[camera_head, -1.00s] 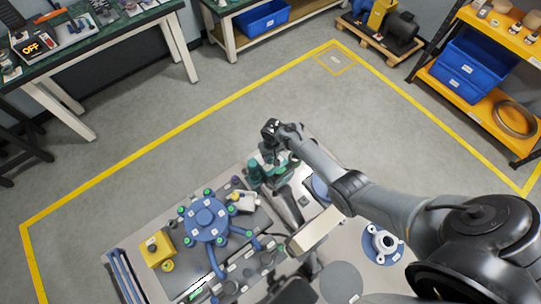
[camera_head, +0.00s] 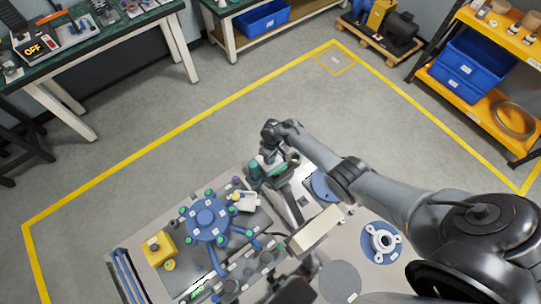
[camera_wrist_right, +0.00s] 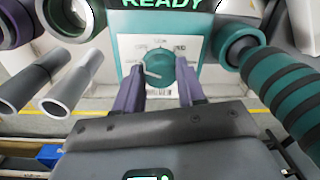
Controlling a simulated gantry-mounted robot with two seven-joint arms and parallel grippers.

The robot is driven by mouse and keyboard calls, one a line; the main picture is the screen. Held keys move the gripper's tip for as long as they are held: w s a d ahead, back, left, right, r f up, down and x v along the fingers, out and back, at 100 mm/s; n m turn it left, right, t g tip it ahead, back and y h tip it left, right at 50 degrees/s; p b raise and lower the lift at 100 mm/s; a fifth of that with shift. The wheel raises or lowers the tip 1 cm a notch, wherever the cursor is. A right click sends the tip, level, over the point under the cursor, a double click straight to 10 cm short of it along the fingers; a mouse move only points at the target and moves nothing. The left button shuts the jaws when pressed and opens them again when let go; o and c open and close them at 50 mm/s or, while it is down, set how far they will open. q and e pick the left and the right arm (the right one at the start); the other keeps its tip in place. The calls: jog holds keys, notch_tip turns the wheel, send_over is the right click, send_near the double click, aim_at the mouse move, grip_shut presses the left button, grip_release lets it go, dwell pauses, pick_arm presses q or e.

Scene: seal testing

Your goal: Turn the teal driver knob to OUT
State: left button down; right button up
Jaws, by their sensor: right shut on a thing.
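The teal driver knob (camera_wrist_right: 160,68) is on a white label plate on the front of a teal unit (camera_wrist_right: 120,55), in the right wrist view. Its pale pointer points towards the lower left of the picture. The small lettering around it is too blurred to read surely. My right gripper (camera_wrist_right: 162,78) has its two purple fingers on either side of the knob and is shut on it. In the head view, my right gripper (camera_head: 268,158) is at the teal unit (camera_head: 256,175) on the bench's far end, where the knob is hidden. My left gripper is not in view.
A lit READY display (camera_wrist_right: 162,4) is above the knob. A striped teal handle (camera_wrist_right: 285,95) is on the right and grey tubes (camera_wrist_right: 70,85) are on the left. A blue hub with arms (camera_head: 207,218) and a yellow block (camera_head: 158,248) are on the bench.

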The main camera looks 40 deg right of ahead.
jog(key=shift+n, duration=1.1)
jog(key=o, duration=1.1)
jog(key=shift+c, duration=0.2)
jog(key=shift+r, duration=0.1)
notch_tip(320, 180, up, 11)
jog(key=p, duration=0.4)
jog(key=shift+d+f+p, duration=0.2)
jog(key=shift+d+p, duration=0.05)
jog(key=shift+p, duration=0.1)
